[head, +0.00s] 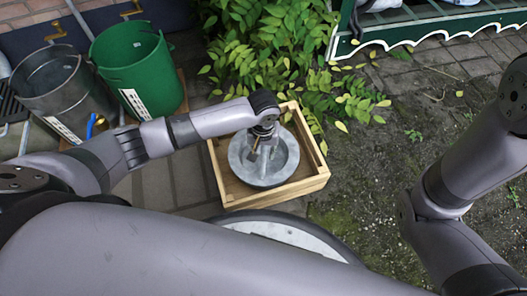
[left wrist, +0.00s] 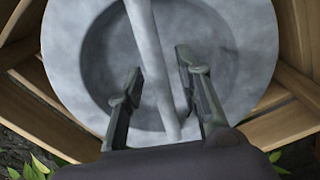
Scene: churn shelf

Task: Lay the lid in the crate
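The lid (head: 283,160) is a round grey disc with a raised rim and a bar handle (left wrist: 150,55) across it. In the head view it lies level inside the outline of the wooden crate (head: 222,178); I cannot tell whether it touches the crate floor. My left gripper (head: 262,147) is right above the lid, pointing down. In the left wrist view its two fingers (left wrist: 158,82) stand apart on either side of the bar, with gaps visible between bar and fingers. My right gripper is out of view; only its arm shows at the right.
A green bucket (head: 135,65) and a grey metal bucket (head: 62,88) stand to the left. A leafy bush (head: 275,45) hangs over the crate's far side. A green frame with white scalloped trim (head: 430,28) is at the back right. Mossy ground (head: 370,150) right of the crate is clear.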

